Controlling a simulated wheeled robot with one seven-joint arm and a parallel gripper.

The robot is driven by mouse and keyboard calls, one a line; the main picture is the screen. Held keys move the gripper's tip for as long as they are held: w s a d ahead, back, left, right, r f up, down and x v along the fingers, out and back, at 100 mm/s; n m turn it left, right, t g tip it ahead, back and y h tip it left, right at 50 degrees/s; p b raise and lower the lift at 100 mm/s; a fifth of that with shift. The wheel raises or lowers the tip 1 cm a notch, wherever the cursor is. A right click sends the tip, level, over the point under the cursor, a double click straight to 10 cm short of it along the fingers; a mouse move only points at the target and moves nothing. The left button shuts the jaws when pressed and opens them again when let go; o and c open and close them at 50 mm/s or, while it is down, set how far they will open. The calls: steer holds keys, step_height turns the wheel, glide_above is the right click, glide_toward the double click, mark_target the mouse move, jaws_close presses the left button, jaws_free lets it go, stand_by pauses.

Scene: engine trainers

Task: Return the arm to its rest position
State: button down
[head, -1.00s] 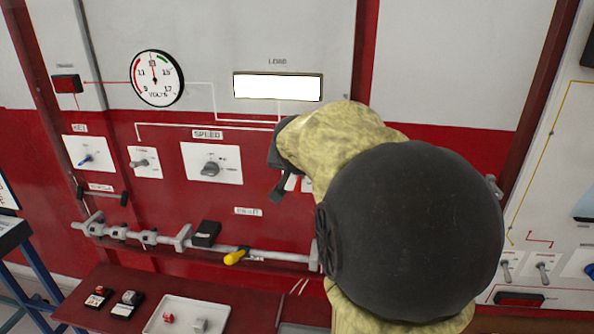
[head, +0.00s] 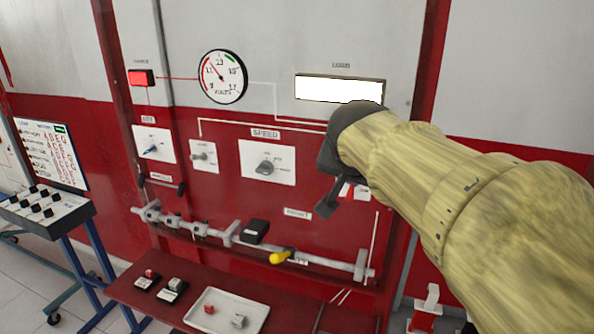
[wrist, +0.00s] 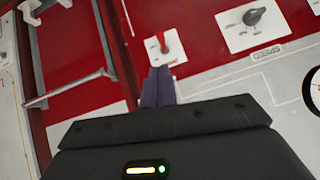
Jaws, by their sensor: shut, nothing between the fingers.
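My arm, in a tan sleeve, reaches in from the right of the head view. My gripper (head: 326,207) points down and left in front of the red panel (head: 225,225). Its fingers are shut and empty, and in the wrist view the closed fingers (wrist: 158,87) lie below a red-levered switch (wrist: 163,44). That switch's white plate (head: 362,191) is partly hidden behind my gripper in the head view. I cannot tell whether the fingertips touch it.
The panel carries a speed knob (head: 265,167), a voltmeter (head: 222,76), a red lamp (head: 141,77) and a rail (head: 205,229) with a yellow-ended lever (head: 280,257). A white tray (head: 250,303) lies on the red shelf below. A control stand (head: 55,218) is at the left.

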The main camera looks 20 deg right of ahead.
steer(key=shift+w, duration=0.1)
steer(key=a+f+n+g+y+p, duration=0.1)
steer(key=a+f+n, duration=0.15)
steer(key=f, duration=0.45)
steer(key=a+f+n+g+y, duration=0.1)
steer(key=a+f+n+y, duration=0.1)
steer(key=a+f, duration=0.35)
steer(key=s+a+f+n+g, duration=0.1)
steer(key=s+a+f, duration=0.1)
steer(key=f, duration=0.3)
steer(key=s+a+f+n+g+y+p, duration=0.1)
steer(key=s+f+n, duration=0.1)
steer(key=f, duration=0.3)
steer(key=s+a+f+n+g+y, duration=0.1)
steer(key=s+a+f, duration=0.1)
steer(key=f, duration=0.3)
steer(key=shift+s+a, duration=0.35)
steer(key=shift+s, duration=0.5)
steer(key=shift+w, duration=0.1)
